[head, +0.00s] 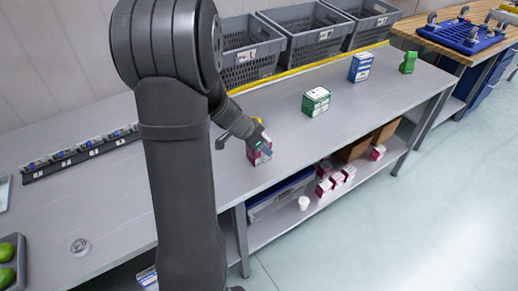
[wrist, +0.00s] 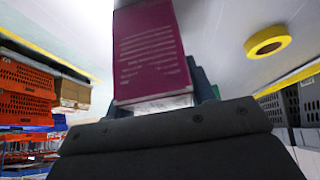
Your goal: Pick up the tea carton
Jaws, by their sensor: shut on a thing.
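The tea carton, a magenta box with pale printed lines, fills the upper middle of the wrist view (wrist: 150,50). In the head view a small part of the carton (head: 260,155) shows just below my gripper (head: 256,142), over the grey bench near its front edge. My gripper is shut on the carton, with the fingers at its sides in the wrist view. My fingers and arm hide part of the carton in the head view. I cannot tell whether its bottom touches the bench.
A green-and-white carton (head: 316,101), a blue carton (head: 360,67) and a green item (head: 408,62) stand farther right on the bench (head: 280,105). Grey crates (head: 312,42) line the back. Several magenta-and-white cartons lie on the lower shelf. The wrist view shows a yellow ring (wrist: 250,46).

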